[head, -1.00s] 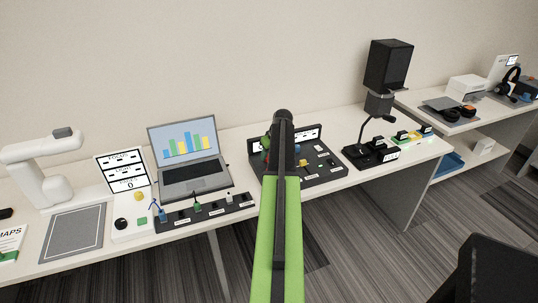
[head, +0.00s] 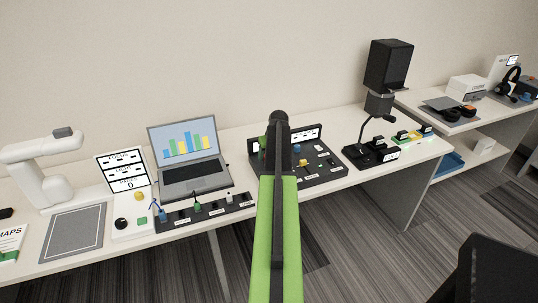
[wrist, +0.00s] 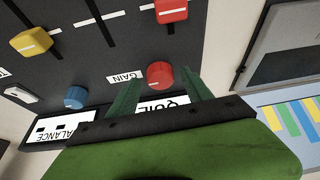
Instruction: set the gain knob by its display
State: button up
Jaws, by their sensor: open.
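The red gain knob (wrist: 159,75) with a white mark shows in the wrist view, beside its GAIN label (wrist: 125,77). My gripper (wrist: 158,84) is open, with its green fingers on either side of the knob; whether they touch it I cannot tell. The gain display (wrist: 166,103) is partly covered by my gripper; the letters "QUI" show, upside down. In the head view the dark console (head: 322,177) stands on the bench, with its upright display panel (head: 308,135) behind. My arm hides the gain knob there.
A blue knob (wrist: 75,97) sits beside the gain knob, with a BALANCE display (wrist: 60,130). Yellow (wrist: 30,40) and red (wrist: 171,10) slider caps are close by.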

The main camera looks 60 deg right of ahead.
jog(key=p+v, duration=1.6)
jog(key=v, duration=0.1)
jog(key=shift+r, duration=0.25)
